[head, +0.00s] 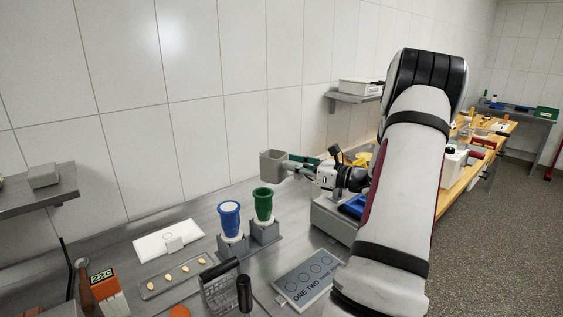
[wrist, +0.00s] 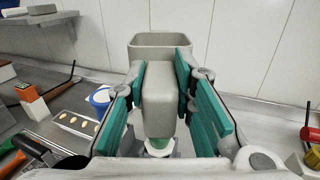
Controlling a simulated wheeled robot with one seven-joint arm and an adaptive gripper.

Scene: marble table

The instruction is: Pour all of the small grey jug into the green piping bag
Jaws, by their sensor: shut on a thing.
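The small grey jug (head: 272,164) is held in the air in the head view, roughly upright, a little above the green piping bag. My gripper (head: 296,164) is shut on the jug's block-like handle (wrist: 160,100), which sits between the green finger pads in the wrist view. The jug's square rim (wrist: 160,39) faces away from the wrist; its contents cannot be seen. The green piping bag (head: 263,203) stands open end up in a grey holder (head: 264,234). In the wrist view the jug and gripper hide most of that bag.
A blue piping bag (head: 229,217) with pale filling stands just left of the green one. A tray of small pieces (head: 174,276), a grater (head: 220,287) and a printed board (head: 307,278) lie in front. A grey box (head: 333,217) stands to the right.

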